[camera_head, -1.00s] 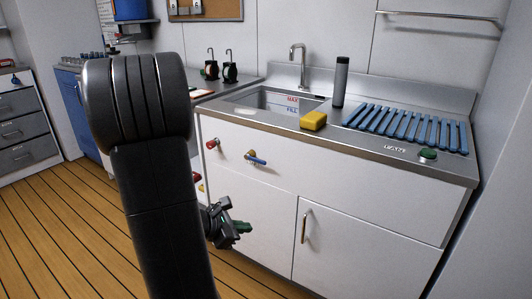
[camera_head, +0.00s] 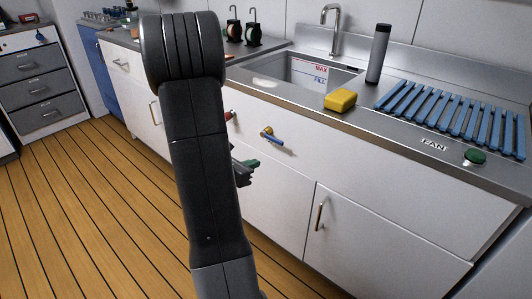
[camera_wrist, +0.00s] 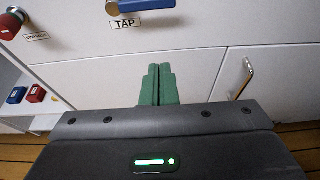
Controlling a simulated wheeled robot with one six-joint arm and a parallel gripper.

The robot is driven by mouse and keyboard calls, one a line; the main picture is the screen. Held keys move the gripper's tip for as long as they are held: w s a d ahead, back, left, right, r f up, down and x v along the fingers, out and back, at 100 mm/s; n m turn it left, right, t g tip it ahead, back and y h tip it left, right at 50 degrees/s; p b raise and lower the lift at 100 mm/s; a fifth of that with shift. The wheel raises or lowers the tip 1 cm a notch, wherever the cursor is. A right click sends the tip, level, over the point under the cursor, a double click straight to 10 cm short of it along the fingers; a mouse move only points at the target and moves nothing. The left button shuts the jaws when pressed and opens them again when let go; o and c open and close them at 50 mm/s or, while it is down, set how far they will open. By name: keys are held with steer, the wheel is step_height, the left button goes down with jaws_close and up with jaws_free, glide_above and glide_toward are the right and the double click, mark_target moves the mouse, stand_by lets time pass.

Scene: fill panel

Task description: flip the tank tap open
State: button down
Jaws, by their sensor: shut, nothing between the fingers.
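The tank tap (camera_head: 272,137) has a blue lever on a brass fitting, on the white panel below the sink. In the wrist view its blue lever (camera_wrist: 146,5) shows at the top edge, lying sideways, with the TAP label (camera_wrist: 125,24) under it. My gripper (camera_head: 247,163) has green fingers and is mostly hidden behind my arm in the head view. In the wrist view my gripper (camera_wrist: 158,72) is shut and empty, its fingertips below the label and apart from the lever.
A red knob (camera_wrist: 10,24) sits left of the tap. A cabinet door handle (camera_wrist: 233,78) is at the right. The sink (camera_head: 310,78) holds MAX and FILL marks. A yellow sponge (camera_head: 340,100), dark bottle (camera_head: 378,53), blue rack (camera_head: 450,110) and green FAN button (camera_head: 475,157) are on the counter.

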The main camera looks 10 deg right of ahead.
mark_target(272, 139)
steer(key=b+x, duration=0.2)
steer(key=x, duration=0.8)
steer(key=shift+r, duration=2)
steer(key=shift+r+p, duration=0.1)
steer(key=shift+p, duration=0.3)
